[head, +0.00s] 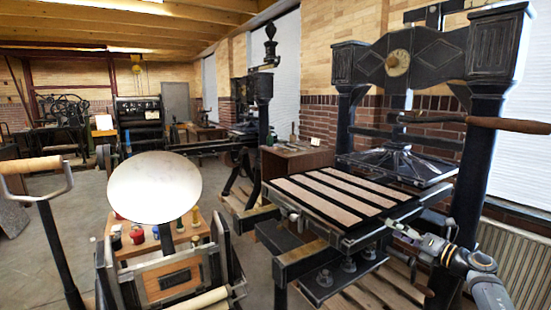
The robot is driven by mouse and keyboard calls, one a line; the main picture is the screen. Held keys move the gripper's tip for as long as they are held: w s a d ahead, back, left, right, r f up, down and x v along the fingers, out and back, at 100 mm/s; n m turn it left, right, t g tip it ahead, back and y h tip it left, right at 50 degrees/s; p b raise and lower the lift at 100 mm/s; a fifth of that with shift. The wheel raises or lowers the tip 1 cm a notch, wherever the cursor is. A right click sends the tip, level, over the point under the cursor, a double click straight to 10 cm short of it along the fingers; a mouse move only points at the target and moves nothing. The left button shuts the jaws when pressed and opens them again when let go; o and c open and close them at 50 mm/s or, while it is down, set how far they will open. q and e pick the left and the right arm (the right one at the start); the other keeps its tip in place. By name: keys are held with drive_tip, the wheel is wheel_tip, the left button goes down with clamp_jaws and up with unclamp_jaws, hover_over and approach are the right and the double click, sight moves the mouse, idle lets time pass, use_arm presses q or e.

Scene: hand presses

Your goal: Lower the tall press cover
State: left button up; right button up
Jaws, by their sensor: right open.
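The tall black press (425,65) stands at the right, with two columns and a crossbeam. A dark, ribbed plate (385,165) hangs under the crossbeam, above the back of the bed. A flat framed panel with pale pinkish strips (330,196) lies level on the bed in front. I cannot tell which part is the cover. My right gripper (402,231) is open and empty, just right of the panel's near right corner. It looks close to the bed edge, but I cannot tell whether it touches. My left gripper is not in view.
A small press with a round pale disc (155,187) stands at the front left, with ink pots on a wooden shelf. A wooden-handled bar (475,122) reaches out at the upper right. A wooden pallet (375,290) lies under the tall press. Open floor shows at the left.

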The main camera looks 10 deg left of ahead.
drive_tip(key=o, duration=0.4)
drive_tip(key=shift+r, duration=0.1)
drive_tip(key=shift+o, duration=0.2)
drive_tip(key=shift+d, duration=0.1)
drive_tip(key=shift+b+v, duration=0.3)
drive_tip(key=shift+v, duration=0.8)
drive_tip(key=p+v, duration=0.1)
drive_tip(key=v, duration=0.4)
drive_tip(key=shift+s+d, duration=0.2)
drive_tip(key=shift+s, duration=0.15)
